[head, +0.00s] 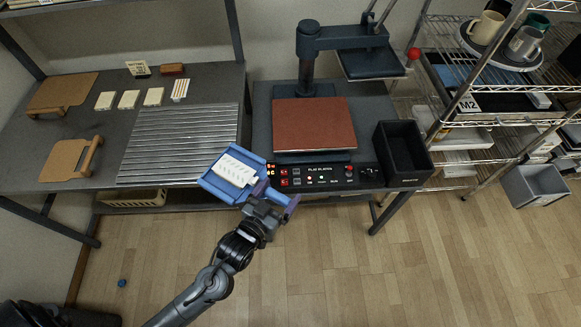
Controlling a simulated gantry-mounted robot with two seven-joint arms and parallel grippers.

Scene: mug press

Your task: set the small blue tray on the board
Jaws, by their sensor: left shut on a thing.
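The small blue tray (213,184) is held in the air in front of the table's front edge, left of the press control panel. A white ridged piece (237,171) lies in it. My left gripper (264,201) is shut on the tray's near side, where a blue handle part sticks out to the right. The fingertips are partly hidden. Two brown wooden boards with handles, one at the back (62,92) and one nearer the front (66,160), lie on the left of the table. My right gripper is not in view.
A ribbed metal rack (180,142) covers the table's middle, with several pale cards behind it. The press (308,75) has a red-brown plate (314,124) and a front panel (318,177). A black bin (403,152) stands right of it. Wire shelves stand farther right.

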